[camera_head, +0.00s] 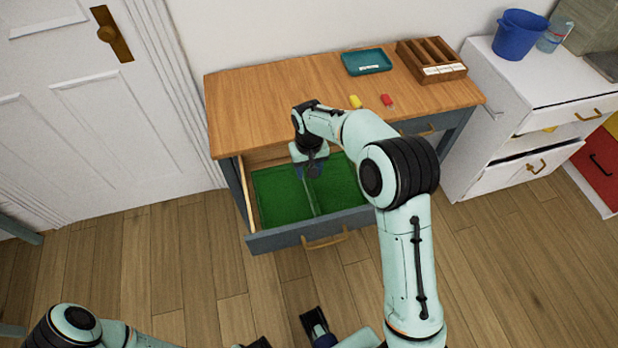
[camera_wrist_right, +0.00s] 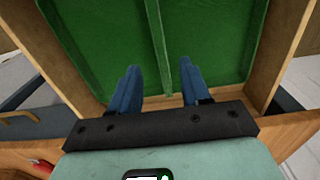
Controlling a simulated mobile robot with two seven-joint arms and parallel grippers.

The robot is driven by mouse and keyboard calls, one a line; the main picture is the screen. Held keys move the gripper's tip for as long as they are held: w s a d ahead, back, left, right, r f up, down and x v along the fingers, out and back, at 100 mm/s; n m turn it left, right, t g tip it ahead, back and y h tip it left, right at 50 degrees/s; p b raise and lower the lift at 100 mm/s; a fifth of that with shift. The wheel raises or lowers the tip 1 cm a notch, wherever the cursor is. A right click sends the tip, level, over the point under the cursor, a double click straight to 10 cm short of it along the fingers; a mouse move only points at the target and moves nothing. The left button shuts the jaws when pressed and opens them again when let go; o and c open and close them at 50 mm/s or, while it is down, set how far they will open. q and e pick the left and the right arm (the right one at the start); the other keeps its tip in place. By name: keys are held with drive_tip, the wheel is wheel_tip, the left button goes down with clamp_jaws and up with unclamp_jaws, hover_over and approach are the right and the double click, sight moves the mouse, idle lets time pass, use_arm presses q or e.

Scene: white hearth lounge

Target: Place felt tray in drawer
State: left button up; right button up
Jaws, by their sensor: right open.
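The green felt tray (camera_head: 285,198) with a raised middle divider lies inside the open drawer (camera_head: 283,238) of the wooden-topped desk. In the right wrist view the tray (camera_wrist_right: 205,45) fills the space between the drawer's wooden sides. My right gripper (camera_head: 312,172) reaches down over the tray's back part. Its two blue fingers (camera_wrist_right: 157,88) are apart with nothing between them, and the divider runs up ahead of them. I cannot tell whether the fingertips touch the tray. My left arm shows at the bottom left; dark parts at the bottom edge may be its gripper, but its jaws are unclear.
On the desk top (camera_head: 270,100) are a teal tray (camera_head: 366,62), a wooden organizer (camera_head: 432,62), a yellow item (camera_head: 355,101) and a red item (camera_head: 388,100). A white cabinet (camera_head: 530,95) with a blue bucket (camera_head: 520,35) stands at right. Floor before the drawer is clear.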

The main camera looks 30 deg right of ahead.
drive_tip(key=shift+r, duration=1.55)
